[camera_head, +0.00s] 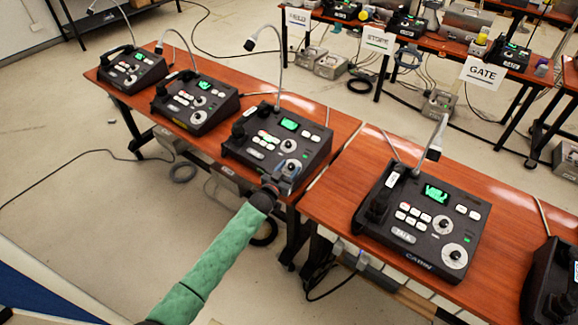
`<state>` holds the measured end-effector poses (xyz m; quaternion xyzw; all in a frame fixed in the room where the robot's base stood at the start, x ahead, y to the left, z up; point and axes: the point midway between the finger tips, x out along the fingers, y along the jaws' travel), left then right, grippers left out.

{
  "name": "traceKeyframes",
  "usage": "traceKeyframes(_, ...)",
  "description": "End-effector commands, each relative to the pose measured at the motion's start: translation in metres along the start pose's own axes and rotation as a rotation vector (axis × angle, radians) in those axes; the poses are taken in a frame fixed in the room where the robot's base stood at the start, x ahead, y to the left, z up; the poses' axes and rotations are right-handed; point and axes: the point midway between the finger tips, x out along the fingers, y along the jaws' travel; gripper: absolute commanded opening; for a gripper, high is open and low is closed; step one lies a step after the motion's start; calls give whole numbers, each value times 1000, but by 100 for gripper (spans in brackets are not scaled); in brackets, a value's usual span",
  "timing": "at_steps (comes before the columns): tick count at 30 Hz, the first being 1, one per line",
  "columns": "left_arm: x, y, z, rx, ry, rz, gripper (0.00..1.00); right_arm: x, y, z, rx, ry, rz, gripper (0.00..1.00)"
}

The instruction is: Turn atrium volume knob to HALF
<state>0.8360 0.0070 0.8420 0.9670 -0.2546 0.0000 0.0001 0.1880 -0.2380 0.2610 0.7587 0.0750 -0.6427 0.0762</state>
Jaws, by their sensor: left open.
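Several dark paging consoles with gooseneck microphones stand on the red-brown tables. My left gripper (284,179) is open at the front right of the middle console (258,150). It overlaps the console's front edge in the picture, just below the lower white-ringed knob (290,166). Whether it touches the console or knob I cannot tell. A second, smaller knob (288,146) sits above that one. The middle console's name label is not readable, so I cannot confirm it is the atrium one. The knob's pointer is too small to read. My right gripper is not in view.
The CABIN console (425,220) stands on the right table (322,200), with another console cut off at the right edge. Two more consoles (195,102) (132,70) stand to the left. A gap separates the two tables. Tables with a GATE sign (483,74) are behind.

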Motion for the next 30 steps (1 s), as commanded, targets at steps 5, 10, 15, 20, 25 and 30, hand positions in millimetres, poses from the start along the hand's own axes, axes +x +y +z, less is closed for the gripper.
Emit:
traceKeyframes(5, 6, 0, 0, 0, 0, 0, 46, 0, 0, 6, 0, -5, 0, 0)
traceKeyframes(10, 6, 0, 0, 0, 0, 0, 46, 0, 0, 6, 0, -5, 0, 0)
traceKeyframes(15, 6, 0, 0, 0, 0, 0, 20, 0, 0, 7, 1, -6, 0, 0)
traceKeyframes(20, 6, 0, 0, 0, 0, 0, 1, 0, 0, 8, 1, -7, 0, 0)
traceKeyframes(25, 6, -1, 0, 4, 0, 7, 1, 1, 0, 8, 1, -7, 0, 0)
traceKeyframes(30, 5, -2, 1, 14, 1, 37, 1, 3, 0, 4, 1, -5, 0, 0)
